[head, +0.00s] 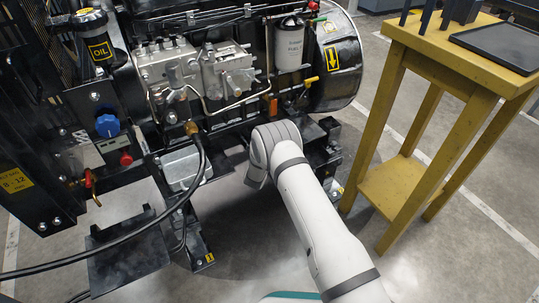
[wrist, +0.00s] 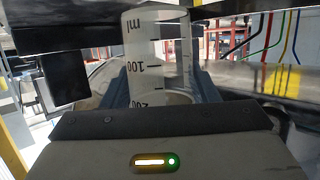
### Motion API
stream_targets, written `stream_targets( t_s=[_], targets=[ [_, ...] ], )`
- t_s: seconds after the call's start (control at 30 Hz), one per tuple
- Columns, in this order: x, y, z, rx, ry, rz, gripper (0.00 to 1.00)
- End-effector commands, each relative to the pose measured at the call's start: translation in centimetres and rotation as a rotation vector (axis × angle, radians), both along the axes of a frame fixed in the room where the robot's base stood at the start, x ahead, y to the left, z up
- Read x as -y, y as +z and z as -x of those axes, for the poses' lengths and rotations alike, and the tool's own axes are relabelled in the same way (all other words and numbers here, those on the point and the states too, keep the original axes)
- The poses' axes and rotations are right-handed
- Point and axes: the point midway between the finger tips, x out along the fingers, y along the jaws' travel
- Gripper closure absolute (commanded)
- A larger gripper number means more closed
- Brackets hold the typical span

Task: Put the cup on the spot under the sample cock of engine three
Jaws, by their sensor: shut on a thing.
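The clear cup (wrist: 143,62) with black ml marks shows in the wrist view, between the two blue-grey fingers of my gripper (wrist: 160,88). The gripper is shut on it. In the head view my arm reaches to the engine's lower side; the gripper and cup are hidden there. A small brass cock with a red handle (head: 90,180) sticks out of the engine (head: 200,75) at the left. Below it to the right is a dark flat plate (head: 125,262). I cannot read an engine number, and no marked spot is clearly visible.
A black hose (head: 195,185) hangs across the space between my arm and the cock. A yellow stand (head: 415,55) with a black tray (head: 500,45) is at the right. A blue knob (head: 107,126) and a red knob (head: 126,159) protrude nearby. Grey floor is open in front.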

Motion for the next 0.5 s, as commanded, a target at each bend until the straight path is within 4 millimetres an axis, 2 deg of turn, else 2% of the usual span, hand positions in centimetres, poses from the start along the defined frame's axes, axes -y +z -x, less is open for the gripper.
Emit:
stream_targets(
  t_s=[0.03, 0.1, 0.5],
  targets=[
    [-0.1, -1.3, 0.1, -0.001, 0.001, 0.000, 0.72],
    [-0.2, -2.2, 0.1, 0.000, 0.002, 0.000, 0.72],
    [-0.1, -2.6, 0.0, 0.001, 0.001, 0.000, 0.72]
  ],
)
